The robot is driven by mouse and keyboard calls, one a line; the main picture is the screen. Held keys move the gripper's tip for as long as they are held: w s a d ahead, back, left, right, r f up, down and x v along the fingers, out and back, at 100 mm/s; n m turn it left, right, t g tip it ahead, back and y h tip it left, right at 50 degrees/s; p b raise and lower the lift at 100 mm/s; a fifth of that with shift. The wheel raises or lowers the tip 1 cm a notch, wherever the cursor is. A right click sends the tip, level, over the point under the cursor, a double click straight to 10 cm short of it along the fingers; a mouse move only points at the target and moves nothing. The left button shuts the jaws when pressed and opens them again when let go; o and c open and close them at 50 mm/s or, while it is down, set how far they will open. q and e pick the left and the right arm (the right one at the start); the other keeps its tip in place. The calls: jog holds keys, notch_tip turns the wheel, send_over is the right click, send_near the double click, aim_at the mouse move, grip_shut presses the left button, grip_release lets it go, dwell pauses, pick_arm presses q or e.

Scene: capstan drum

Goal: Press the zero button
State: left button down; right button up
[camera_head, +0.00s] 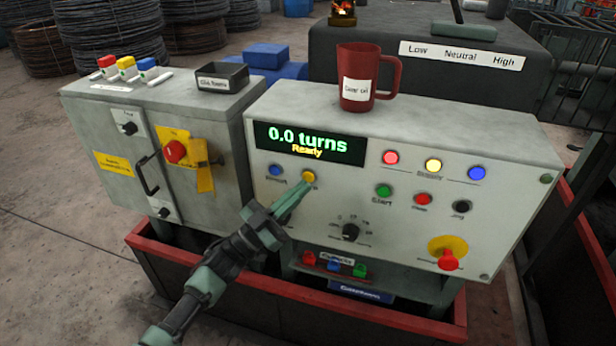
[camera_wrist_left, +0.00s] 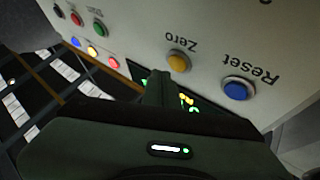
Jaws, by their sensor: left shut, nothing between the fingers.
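The yellow zero button (camera_head: 308,177) is on the pale panel (camera_head: 480,225), just below the display (camera_head: 309,144), which reads "0.0 turns" and "Ready". It also shows in the left wrist view (camera_wrist_left: 179,61), labelled "Zero", beside the blue Reset button (camera_wrist_left: 238,90). My left gripper (camera_head: 301,189) is shut and empty, its green fingertips just below the zero button in the head view. In the left wrist view the fingertips (camera_wrist_left: 159,76) are close beside the button. I cannot tell whether they touch it. My right gripper is out of view.
The blue Reset button (camera_head: 275,170) is left of the zero button. The green Start button (camera_head: 384,191), a rotary knob (camera_head: 350,232) and a red stop knob (camera_head: 448,256) are to the right. A red jug (camera_head: 357,84) stands on top of the console. A grey cabinet (camera_head: 205,120) adjoins at left.

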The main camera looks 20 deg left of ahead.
pick_arm(q)
jog(key=s+p, duration=0.2)
jog(key=s, duration=0.2)
jog(key=shift+s+a, duration=0.1)
jog(key=shift+s, duration=0.3)
dwell(0.4)
